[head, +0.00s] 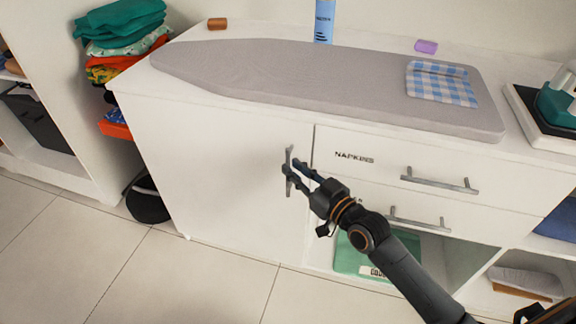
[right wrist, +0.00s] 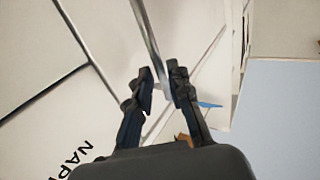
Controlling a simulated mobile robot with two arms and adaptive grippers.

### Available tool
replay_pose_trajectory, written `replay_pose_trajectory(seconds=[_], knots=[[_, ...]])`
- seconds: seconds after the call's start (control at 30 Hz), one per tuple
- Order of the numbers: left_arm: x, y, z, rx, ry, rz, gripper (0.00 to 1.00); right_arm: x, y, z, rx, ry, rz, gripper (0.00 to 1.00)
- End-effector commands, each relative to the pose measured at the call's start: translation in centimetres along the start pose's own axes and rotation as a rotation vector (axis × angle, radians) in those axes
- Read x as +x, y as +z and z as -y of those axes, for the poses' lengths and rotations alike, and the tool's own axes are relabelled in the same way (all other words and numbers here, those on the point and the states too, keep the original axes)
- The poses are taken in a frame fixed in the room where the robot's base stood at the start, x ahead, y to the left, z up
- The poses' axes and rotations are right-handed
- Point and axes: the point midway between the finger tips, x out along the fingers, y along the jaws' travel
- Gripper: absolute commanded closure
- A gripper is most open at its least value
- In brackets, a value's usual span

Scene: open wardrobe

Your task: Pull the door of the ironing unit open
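The ironing unit (head: 205,165) is a white cabinet with its left door (head: 230,190) closed. A vertical grey bar handle (head: 289,157) sits near that door's right edge. My right gripper (head: 291,172) is at this handle, reaching from the lower right. In the right wrist view the handle (right wrist: 150,35) passes between the two fingertips (right wrist: 161,83). Part of the handle is hidden by the fingers. My left gripper is not in view.
A grey ironing pad (head: 290,75) with a checkered cloth (head: 441,83) covers the top. A napkins drawer (head: 375,165) with a bar handle (head: 440,181) is right of the door. The floor (head: 130,265) before the door is clear. A black round item (head: 147,200) stands left of the unit.

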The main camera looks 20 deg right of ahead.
Motion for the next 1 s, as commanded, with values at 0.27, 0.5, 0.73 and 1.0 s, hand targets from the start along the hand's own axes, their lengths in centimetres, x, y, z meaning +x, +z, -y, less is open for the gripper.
replay_pose_trajectory(seconds=[0.27, 0.5, 0.73, 1.0], knots=[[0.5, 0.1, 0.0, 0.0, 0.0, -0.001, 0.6, 2.9, 0.0, 0.0, 0.001, 0.0, -0.001, 0.81], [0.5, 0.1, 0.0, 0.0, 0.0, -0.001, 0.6, 3.1, 0.0, 0.0, 0.0, 0.0, 0.0, 0.81], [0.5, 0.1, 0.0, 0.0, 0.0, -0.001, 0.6, 3.1, 0.0, 0.0, 0.0, 0.0, 0.0, 1.0], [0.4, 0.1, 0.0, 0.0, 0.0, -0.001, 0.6, 3.1, 0.0, 0.0, 0.001, 0.001, 0.0, 1.0]])
